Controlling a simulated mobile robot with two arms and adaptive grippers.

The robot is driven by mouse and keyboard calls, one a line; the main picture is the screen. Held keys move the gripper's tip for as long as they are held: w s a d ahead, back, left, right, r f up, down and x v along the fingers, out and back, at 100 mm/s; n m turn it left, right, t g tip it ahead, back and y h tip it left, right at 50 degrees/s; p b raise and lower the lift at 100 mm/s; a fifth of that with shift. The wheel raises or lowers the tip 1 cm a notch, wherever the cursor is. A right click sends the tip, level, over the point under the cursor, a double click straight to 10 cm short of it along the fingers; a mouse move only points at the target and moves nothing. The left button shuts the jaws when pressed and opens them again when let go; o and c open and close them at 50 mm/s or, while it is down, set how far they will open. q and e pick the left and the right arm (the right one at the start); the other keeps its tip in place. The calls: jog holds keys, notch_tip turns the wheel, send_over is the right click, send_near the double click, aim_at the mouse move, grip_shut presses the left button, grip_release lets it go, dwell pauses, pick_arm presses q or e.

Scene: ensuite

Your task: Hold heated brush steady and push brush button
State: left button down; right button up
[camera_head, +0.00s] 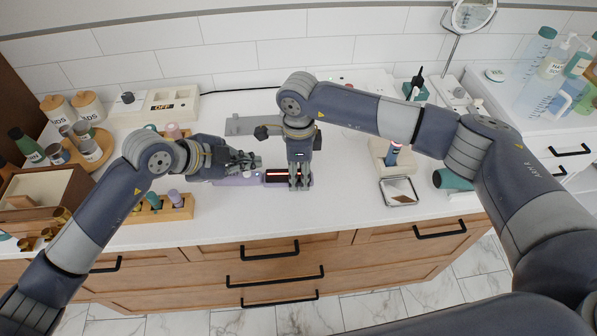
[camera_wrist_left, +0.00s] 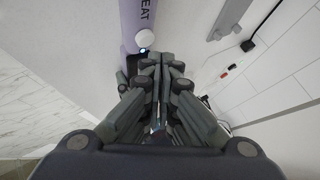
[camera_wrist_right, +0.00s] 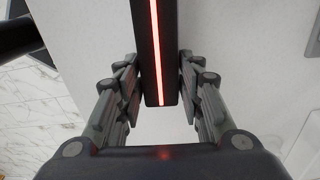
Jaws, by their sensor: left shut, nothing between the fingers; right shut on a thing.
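The heated brush lies on the white counter, with a lavender handle (camera_head: 233,182) and a black barrel (camera_head: 277,175) bearing a glowing red strip. My right gripper (camera_head: 300,186) points down and is shut on the barrel; in the right wrist view the barrel (camera_wrist_right: 158,80) runs between its fingers. My left gripper (camera_head: 256,163) is shut and empty, its tips just over the handle. In the left wrist view the handle (camera_wrist_left: 138,14) reads "HEAT", with a white round button (camera_wrist_left: 145,38) and a small blue light just beyond the fingertips. I cannot tell whether they touch.
A wooden holder (camera_head: 175,212) with small bottles stands left of the brush. A grey flat plate (camera_head: 250,124) lies behind it. A square mirror (camera_head: 398,191) lies to the right. The counter's front edge is close in front of the brush.

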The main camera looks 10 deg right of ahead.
aim_at(248, 174)
pick_arm(q)
jog(key=shift+r, duration=2.55)
jog(key=r+m, duration=0.1)
jog(key=m, duration=0.4)
jog(key=w+r+m, duration=0.1)
jog(key=m, duration=0.5)
jog(key=a+r+m, duration=0.1)
jog(key=m, duration=0.4)
jog(key=shift+w+r+m+t+y, duration=0.25)
jog(key=shift+r+m+t+y, duration=0.1)
jog(key=shift+m+t+y, duration=0.05)
jog(key=shift+f, duration=4.45)
jog(key=shift+f, duration=0.15)
